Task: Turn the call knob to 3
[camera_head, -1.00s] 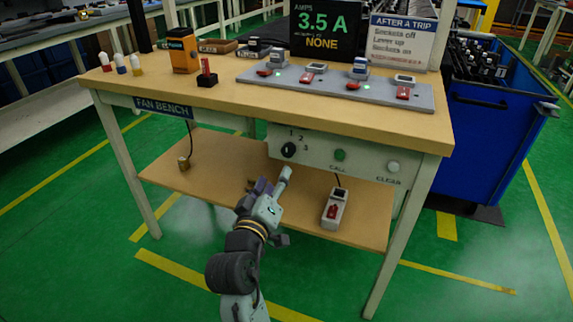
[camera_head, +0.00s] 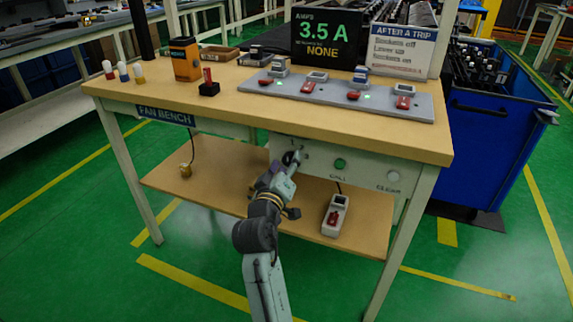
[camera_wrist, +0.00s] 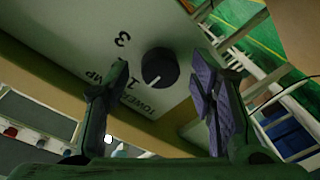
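The call knob (camera_wrist: 160,68) is a round black dial with a white pointer line, on the pale front panel of the bench. In the wrist view its line points down, nearer the printed 1 than the 3; the 2 is not visible there. In the head view the knob (camera_head: 287,158) is partly covered by my gripper (camera_head: 293,163). My gripper is open, with one finger on each side of the knob in the wrist view and a visible gap on both sides. I cannot tell how far the fingertips are from the panel.
A green button (camera_head: 340,163) marked CALL and a white button (camera_head: 393,176) marked CLEAR sit right of the knob. The tabletop (camera_head: 235,104) overhangs the panel. A lower shelf (camera_head: 225,178) carries a grey box with a red switch (camera_head: 335,214).

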